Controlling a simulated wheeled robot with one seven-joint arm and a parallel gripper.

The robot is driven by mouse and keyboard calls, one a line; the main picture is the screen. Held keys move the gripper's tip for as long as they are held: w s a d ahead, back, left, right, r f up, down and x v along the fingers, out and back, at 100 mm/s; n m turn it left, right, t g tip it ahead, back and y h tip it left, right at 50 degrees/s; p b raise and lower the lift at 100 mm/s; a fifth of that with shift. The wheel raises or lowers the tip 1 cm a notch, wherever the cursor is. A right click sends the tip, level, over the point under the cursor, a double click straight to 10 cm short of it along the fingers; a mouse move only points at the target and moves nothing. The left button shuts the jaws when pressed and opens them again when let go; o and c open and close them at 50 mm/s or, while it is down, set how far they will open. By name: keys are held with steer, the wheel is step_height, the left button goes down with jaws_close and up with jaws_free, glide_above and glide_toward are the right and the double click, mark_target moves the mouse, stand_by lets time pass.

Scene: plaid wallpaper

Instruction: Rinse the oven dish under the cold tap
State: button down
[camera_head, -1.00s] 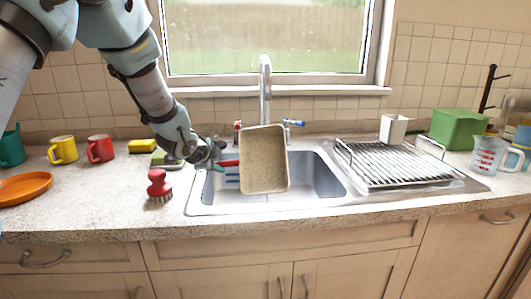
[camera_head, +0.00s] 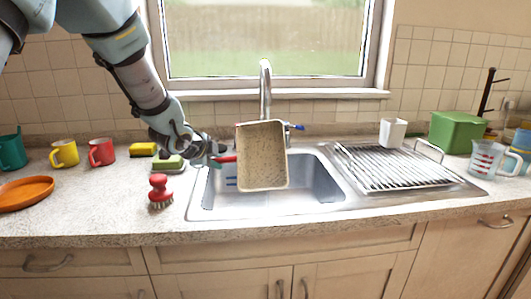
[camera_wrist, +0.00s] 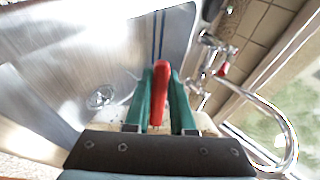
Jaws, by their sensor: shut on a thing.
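The oven dish (camera_head: 262,157) is a beige, speckled rectangular pan with a red handle (camera_head: 228,159). It hangs tilted steeply over the sink (camera_head: 325,180), its broad face toward the head camera. My gripper (camera_head: 220,158) is left of the dish. In the wrist view its green fingers (camera_wrist: 160,105) are shut on the red handle; only pale bits of the dish show there. The chrome tap (camera_head: 265,90) rises behind the dish, its lower part hidden. The blue knob (camera_head: 296,127) shows right of the dish; the red knob (camera_wrist: 229,58) shows in the wrist view. I see no water.
Left of the sink are a red brush (camera_head: 159,190), a green sponge (camera_head: 170,164), a yellow sponge (camera_head: 143,149), and red (camera_head: 101,152) and yellow (camera_head: 65,153) mugs. A wire rack (camera_head: 395,167) and white cup (camera_head: 393,132) are at the right. The window (camera_head: 265,40) is behind the tap.

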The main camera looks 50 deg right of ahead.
steer(key=s+a+r+b, duration=0.2)
steer(key=s+a, duration=0.3)
steer(key=a, duration=0.4)
steer(key=shift+s+a+r, duration=0.15)
steer(key=shift+a+r, duration=0.2)
steer(key=shift+a, duration=0.05)
stand_by(0.4)
